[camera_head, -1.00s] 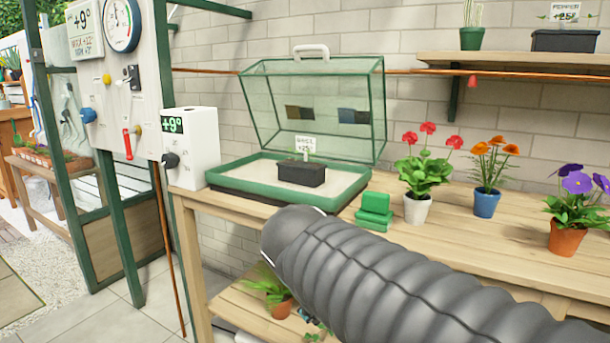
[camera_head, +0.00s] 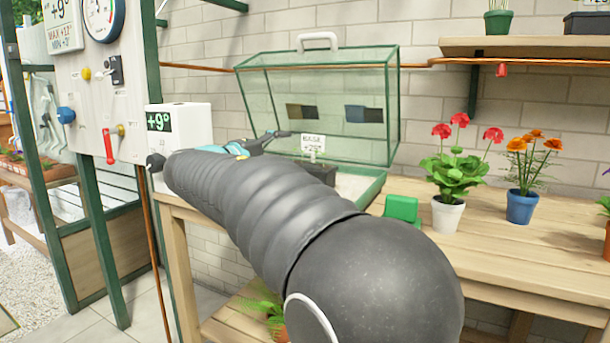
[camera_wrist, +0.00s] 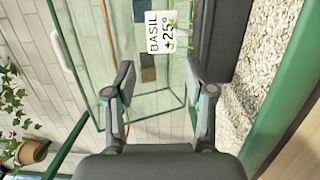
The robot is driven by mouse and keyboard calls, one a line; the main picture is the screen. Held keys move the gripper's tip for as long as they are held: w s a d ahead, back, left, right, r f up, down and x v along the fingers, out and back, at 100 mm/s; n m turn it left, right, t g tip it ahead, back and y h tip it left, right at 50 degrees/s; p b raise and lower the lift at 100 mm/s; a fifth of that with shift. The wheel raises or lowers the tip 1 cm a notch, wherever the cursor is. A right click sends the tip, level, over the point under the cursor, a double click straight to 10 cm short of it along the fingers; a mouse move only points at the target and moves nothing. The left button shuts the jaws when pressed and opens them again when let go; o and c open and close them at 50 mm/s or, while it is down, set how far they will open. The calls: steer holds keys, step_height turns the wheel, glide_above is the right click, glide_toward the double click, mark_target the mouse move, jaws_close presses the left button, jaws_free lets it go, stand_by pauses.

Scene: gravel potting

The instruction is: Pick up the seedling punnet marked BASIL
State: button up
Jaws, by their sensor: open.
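The black seedling punnet (camera_head: 318,173) stands in the green tray (camera_head: 372,190) on the workbench, partly hidden by my arm in the head view. Its white label (camera_head: 312,143) reads BASIL +25°. In the wrist view the picture is turned sideways; the label (camera_wrist: 158,31) is upper centre and the dark punnet (camera_wrist: 224,42) is just right of it. My gripper (camera_wrist: 157,82) is open and empty, its fingers apart, with the label showing beyond them. In the head view my gripper (camera_head: 264,143) is at the punnet's left, mostly behind my arm.
The tray's glass lid (camera_head: 330,95) is tilted open behind the punnet. Pale gravel (camera_wrist: 262,55) lies in the tray. A white box reading +9° (camera_head: 180,130) stands at left. A green block (camera_head: 402,208), red flowers (camera_head: 447,175) and orange flowers (camera_head: 525,170) stand to the right.

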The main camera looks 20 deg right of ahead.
mark_target(311, 144)
steer(key=p+x, duration=0.1)
steer(key=x, duration=1)
steer(key=shift+s+f, duration=0.1)
steer(key=shift+s, duration=0.05)
jaws_close()
